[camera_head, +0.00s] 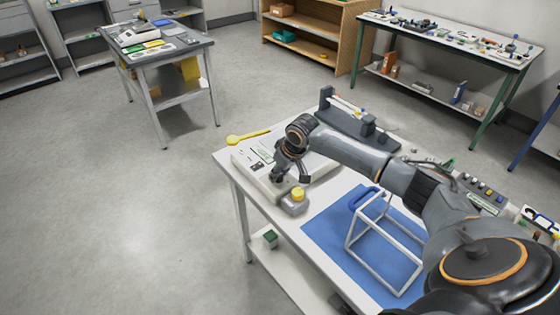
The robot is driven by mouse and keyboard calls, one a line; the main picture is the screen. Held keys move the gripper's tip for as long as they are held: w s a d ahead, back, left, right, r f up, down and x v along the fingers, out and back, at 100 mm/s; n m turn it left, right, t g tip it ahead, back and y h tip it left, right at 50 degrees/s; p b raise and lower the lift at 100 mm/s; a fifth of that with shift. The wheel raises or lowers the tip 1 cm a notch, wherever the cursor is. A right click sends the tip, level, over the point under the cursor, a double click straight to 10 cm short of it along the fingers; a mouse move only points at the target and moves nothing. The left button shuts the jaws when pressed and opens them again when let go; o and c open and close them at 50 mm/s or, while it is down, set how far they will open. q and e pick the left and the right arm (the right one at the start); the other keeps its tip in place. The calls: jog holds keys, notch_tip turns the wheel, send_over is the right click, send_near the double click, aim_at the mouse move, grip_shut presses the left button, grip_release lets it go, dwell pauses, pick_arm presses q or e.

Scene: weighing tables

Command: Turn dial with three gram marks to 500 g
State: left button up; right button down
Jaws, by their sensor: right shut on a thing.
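My right arm comes in from the right, and its gripper (290,178) points down at the white panel (249,178) on the near table. The gripper is shut on what appears to be the dial on this panel. The dial is mostly hidden by the fingers, so its pointer and gram marks cannot be read. Small dark markings and a label show on the panel left of the gripper. My left gripper is not in view.
A grey block with a yellow top (298,194) stands just in front of the gripper. A yellow spoon-like thing (248,136) lies behind the panel. A white frame with a blue handle (382,250) stands on a blue mat (325,232). A grey rail device (352,125) is at the back.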

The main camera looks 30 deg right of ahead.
jog(key=m+p, duration=0.2)
jog(key=p, duration=0.1)
jog(key=m+h+p, duration=0.1)
jog(key=m+p, duration=0.1)
jog(key=shift+a+r+h+p, duration=0.2)
jog(key=shift+h+p, duration=0.1)
jog(key=shift+p, duration=0.1)
jog(key=shift+f+m+g+h+p, duration=0.2)
jog(key=shift+m+g+h+p, duration=0.3)
jog(key=shift+m+p, duration=1)
jog(key=shift+m, duration=0.4)
jog(key=c, duration=1)
grip_release()
jog(key=v, duration=1.2)
jog(key=shift+s+a+f, duration=0.1)
jog(key=shift+a, duration=0.05)
jog(key=shift+a+f, duration=0.1)
